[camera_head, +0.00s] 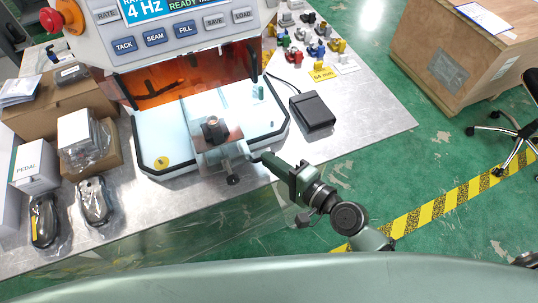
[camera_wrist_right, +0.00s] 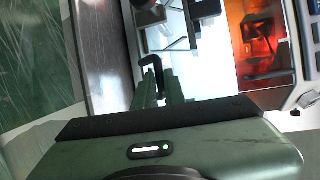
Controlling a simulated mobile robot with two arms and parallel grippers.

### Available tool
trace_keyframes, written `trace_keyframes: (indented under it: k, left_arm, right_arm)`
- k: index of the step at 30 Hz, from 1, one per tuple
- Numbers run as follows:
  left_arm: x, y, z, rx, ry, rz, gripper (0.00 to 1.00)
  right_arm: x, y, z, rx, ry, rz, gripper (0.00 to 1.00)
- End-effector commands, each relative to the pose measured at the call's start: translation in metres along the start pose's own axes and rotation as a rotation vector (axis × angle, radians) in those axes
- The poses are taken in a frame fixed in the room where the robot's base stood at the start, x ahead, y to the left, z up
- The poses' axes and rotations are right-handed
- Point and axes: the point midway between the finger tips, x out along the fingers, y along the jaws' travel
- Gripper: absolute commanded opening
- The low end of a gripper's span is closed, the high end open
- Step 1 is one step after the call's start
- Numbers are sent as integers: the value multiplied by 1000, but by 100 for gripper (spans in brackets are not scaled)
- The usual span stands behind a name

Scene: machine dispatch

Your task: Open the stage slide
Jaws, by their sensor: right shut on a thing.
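The machine (camera_head: 185,30) has a white base with a black-edged front and an orange window. The stage slide (camera_head: 213,150) sits at the front of the base, with a dark knob (camera_head: 212,128) on top and a dark round piece (camera_head: 233,180) below its front edge. My right gripper (camera_head: 256,158) reaches in from the right beside the slide. In the right wrist view, my right gripper (camera_wrist_right: 162,88) is shut on a black bent handle (camera_wrist_right: 149,62). The fingers partly hide the handle. My left gripper is not in view.
A black pedal box (camera_head: 312,110) lies right of the machine. Several small coloured parts (camera_head: 300,45) stand behind it. Cardboard boxes (camera_head: 55,105) and two bagged items (camera_head: 93,203) crowd the left.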

Motion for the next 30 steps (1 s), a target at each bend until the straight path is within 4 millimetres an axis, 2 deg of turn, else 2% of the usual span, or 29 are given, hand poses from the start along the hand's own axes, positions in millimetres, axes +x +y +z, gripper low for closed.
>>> trace_keyframes:
  k: [7, 9, 10, 21, 23, 30]
  left_arm:
    - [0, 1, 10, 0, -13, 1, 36]
    - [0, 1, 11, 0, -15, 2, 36]
    - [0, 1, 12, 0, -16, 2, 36]
    - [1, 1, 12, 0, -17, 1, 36]
    - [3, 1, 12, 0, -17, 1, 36]
    - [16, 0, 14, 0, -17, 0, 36]
  right_arm:
    - [0, 0, -1, -1, 1, 0, 0]
    - [0, 0, -1, -1, 1, 0, 25]
    - [0, 0, -1, -1, 1, 0, 33]
    - [-3, 0, 0, -1, 1, 0, 33]
    - [-9, 2, 0, -1, 1, 1, 33]
    - [-50, 4, 0, -3, -1, 3, 33]
